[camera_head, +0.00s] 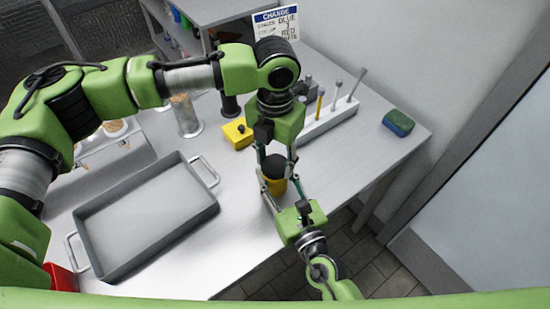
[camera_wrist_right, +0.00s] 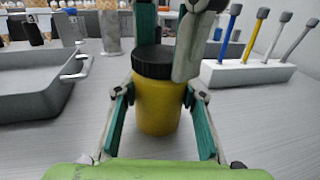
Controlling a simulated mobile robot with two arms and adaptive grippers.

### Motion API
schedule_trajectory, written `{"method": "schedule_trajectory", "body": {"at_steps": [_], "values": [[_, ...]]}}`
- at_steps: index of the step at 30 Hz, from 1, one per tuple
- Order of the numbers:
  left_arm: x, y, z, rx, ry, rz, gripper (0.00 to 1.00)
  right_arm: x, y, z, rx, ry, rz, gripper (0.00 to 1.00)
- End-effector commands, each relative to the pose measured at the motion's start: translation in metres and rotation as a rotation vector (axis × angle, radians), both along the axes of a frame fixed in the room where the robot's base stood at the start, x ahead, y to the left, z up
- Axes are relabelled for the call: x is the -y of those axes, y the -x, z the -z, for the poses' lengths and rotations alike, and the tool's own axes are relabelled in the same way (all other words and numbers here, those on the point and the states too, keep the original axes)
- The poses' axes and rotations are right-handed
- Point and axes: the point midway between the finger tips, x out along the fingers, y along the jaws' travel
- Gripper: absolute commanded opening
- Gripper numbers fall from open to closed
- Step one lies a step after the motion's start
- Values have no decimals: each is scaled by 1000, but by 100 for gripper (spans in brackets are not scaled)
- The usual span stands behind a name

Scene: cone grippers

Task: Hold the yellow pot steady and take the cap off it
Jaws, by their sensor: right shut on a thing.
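The yellow pot (camera_head: 275,185) stands upright on the grey table near its front edge, with a dark round cap (camera_head: 276,167) on top. In the right wrist view the yellow pot (camera_wrist_right: 157,105) and its black ribbed cap (camera_wrist_right: 154,62) show large. My right gripper (camera_head: 280,189) comes from the front and is shut on the pot's body, one finger on each side. My left gripper (camera_head: 277,160) reaches down from above, its fingers apart on either side of the cap. In the right wrist view one left finger is partly behind the cap and the other overlaps its right edge.
A grey tray (camera_head: 213,209) with handles lies to the left. A yellow block (camera_head: 237,134) and metal cylinder (camera_head: 187,121) stand behind. A white rack (camera_head: 330,120) holds several tools. A green-blue sponge (camera_head: 397,123) lies at the right. The table's front edge is close.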

Motion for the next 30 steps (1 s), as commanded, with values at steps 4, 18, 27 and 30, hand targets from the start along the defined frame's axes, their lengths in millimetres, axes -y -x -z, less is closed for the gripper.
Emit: {"method": "schedule_trajectory", "body": {"at_steps": [4, 18, 27, 30], "values": [[0, 0, 0, 1, -1, -29, 16, 0, 1, 2, -4, -1, -1, 0], [0, 1, 0, 4, -3, -796, 16, 0, 1, 2, -5, -1, -1, 0], [0, 1, 0, 7, -5, -1350, 16, 0, 1, 2, -5, -1, -1, 0], [0, 1, 0, 9, -6, -1535, 16, 0, 1, 2, -5, -1, 0, 0]]}}
